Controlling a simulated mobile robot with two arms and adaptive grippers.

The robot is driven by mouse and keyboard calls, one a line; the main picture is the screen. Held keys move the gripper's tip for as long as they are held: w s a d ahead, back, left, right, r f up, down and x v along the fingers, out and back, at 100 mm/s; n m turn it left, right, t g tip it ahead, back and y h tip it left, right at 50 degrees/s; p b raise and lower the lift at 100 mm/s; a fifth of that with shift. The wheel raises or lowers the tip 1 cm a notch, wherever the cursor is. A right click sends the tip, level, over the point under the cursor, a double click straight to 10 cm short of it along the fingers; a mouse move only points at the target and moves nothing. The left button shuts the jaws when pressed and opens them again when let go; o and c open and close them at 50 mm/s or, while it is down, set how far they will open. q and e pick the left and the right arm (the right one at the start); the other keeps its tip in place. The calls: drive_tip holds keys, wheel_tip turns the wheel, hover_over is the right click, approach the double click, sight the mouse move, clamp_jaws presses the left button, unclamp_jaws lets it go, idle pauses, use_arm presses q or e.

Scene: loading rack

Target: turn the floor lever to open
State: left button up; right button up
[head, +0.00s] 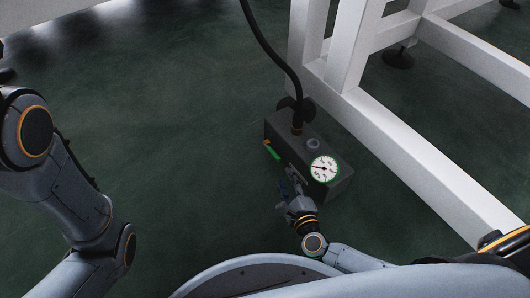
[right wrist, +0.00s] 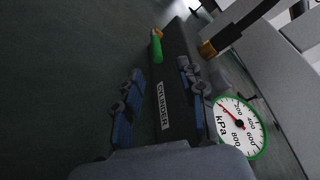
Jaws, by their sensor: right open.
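The floor lever has a green handle (head: 271,149) on the left side of a dark box (head: 333,188) that stands on the floor. The green handle also shows in the right wrist view (right wrist: 157,46), near the top, beyond my fingertips. My right gripper (head: 287,187) is beside the box, near its front left, below the handle in the head view. In the right wrist view my right gripper (right wrist: 160,72) is open, with a gap between its blue-grey fingers and nothing held. The handle lies ahead of this gap, apart from the fingers. My left gripper is out of view.
A round pressure gauge (head: 324,169) with a green rim sits on the box. A label reading CYLINDER (right wrist: 163,106) is on its side. A black hose (head: 270,45) rises from the box. A white frame (head: 400,170) stands right of it. The floor to the left is clear.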

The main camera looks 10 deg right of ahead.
sight(277, 161)
drive_tip(key=shift+w+d+f+b, duration=0.15)
drive_tip(key=shift+f+b, duration=0.25)
drive_tip(key=shift+f, duration=0.35)
drive_tip(key=w+b, duration=0.2)
drive_tip(key=w, duration=0.2)
drive_tip(key=w+f+b, duration=0.1)
drive_tip(key=w+b, duration=0.1)
drive_tip(key=w, duration=0.1)
drive_tip(key=w+f+b, duration=0.1)
drive_tip(key=w+b, duration=0.1)
drive_tip(key=w, duration=0.2)
drive_tip(key=shift+w+a+f+b, duration=0.2)
drive_tip(key=shift+w+f+b, duration=0.05)
drive_tip(key=shift+w+b, duration=0.15)
drive_tip(key=shift+w, duration=0.35)
drive_tip(key=shift+r, duration=0.1)
clamp_jaws()
